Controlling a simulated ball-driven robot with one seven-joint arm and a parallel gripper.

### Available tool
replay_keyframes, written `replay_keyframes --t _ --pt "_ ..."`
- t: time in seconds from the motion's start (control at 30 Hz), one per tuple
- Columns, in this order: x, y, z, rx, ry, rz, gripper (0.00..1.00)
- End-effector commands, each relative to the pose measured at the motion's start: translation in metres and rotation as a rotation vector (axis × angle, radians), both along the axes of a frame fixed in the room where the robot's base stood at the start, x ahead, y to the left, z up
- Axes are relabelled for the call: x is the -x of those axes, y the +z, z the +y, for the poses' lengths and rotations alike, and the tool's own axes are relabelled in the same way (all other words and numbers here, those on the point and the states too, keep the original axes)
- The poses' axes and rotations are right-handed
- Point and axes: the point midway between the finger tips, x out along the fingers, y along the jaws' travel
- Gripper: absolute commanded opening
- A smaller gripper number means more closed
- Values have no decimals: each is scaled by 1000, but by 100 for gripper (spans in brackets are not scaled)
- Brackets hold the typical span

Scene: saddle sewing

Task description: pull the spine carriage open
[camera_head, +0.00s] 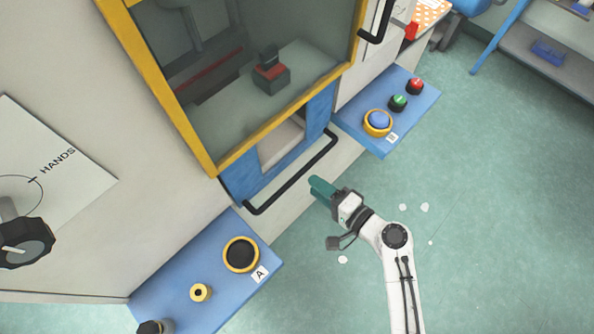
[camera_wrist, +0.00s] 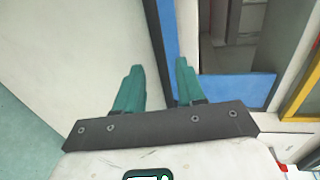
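A long black bar handle (camera_head: 295,172) runs along the pale front edge below the machine's blue-framed opening, and I take it to be the spine carriage's handle. My gripper (camera_head: 318,186) has teal fingers and is just to the right of the handle in the head view, appearing apart from it. The pale surface inside the blue frame (camera_head: 238,178) is partly visible.
A yellow-framed clear guard (camera_head: 190,130) covers the machine above the opening. Blue button panel A (camera_head: 215,250) stands left, and blue button panel B (camera_head: 350,118) right. A dark knob (camera_head: 24,243) is at far left. Open green floor (camera_head: 490,220) lies right, with small white scraps.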

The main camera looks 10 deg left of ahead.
Motion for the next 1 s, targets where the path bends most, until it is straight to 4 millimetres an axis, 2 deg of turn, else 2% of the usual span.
replay_keyframes --t 0.1,0.33,0.53,0.8,1.0 --pt "-14 -3 19 1 4 -1 39" --pt "-34 -10 45 1 3 0 39" --pt "-42 -13 54 2 2 -2 39" --pt "-42 -14 55 2 2 -2 39" --pt "-42 -14 54 2 1 -1 21"
